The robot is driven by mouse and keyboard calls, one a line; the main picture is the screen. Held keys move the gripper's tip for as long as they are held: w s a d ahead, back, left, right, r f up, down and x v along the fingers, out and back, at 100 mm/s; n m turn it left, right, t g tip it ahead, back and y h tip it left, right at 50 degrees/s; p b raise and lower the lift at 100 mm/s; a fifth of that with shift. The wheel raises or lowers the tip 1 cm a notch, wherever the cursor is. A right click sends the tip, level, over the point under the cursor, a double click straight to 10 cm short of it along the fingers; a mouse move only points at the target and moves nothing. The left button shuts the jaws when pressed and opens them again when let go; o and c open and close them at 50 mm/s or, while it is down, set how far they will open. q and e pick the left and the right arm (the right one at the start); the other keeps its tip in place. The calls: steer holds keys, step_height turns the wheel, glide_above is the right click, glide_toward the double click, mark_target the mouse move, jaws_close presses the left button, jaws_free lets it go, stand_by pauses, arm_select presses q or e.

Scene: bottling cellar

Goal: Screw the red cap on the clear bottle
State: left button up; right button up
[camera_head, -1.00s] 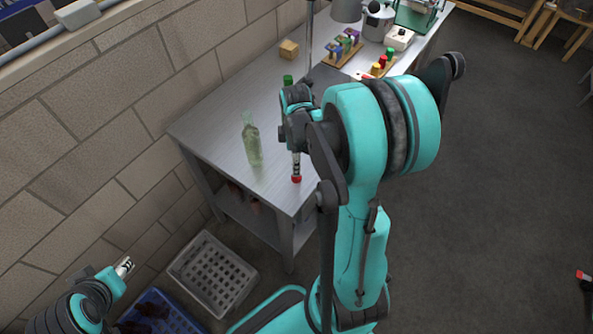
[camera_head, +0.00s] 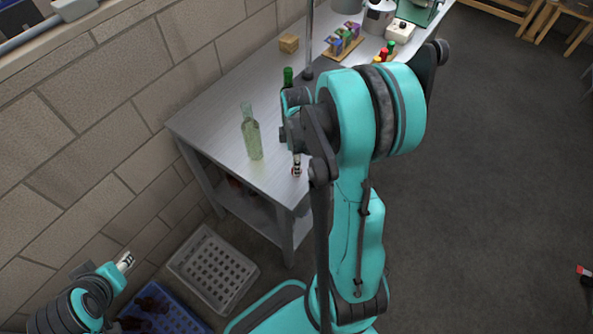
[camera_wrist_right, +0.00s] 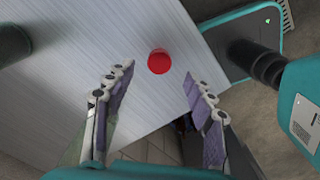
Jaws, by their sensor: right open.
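The clear bottle (camera_head: 252,138), pale green and see-through, stands upright on the metal workbench (camera_head: 205,122); no cap shows on its neck. The red cap (camera_wrist_right: 159,61) lies on the bench top near its edge in the right wrist view. In the head view it is nearly all hidden by my right gripper (camera_head: 296,170). My right gripper also shows in the wrist view (camera_wrist_right: 156,76): its fingers are apart, with the cap just beyond and between the tips, not gripped. My left gripper (camera_head: 124,262) is far from the bench at lower left; its finger gap cannot be made out.
A dark green bottle (camera_head: 288,76) stands behind my right arm. A wooden block (camera_head: 289,44) and a rack of coloured items (camera_head: 343,41) are farther back. A grey crate (camera_head: 213,270) and a blue crate (camera_head: 188,321) are on the floor. Bench around the clear bottle is free.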

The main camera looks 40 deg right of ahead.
step_height(320, 180, down, 4)
steer(key=shift+f+b, duration=0.25)
steer(key=shift+b, duration=0.45)
steer(key=c, duration=0.8)
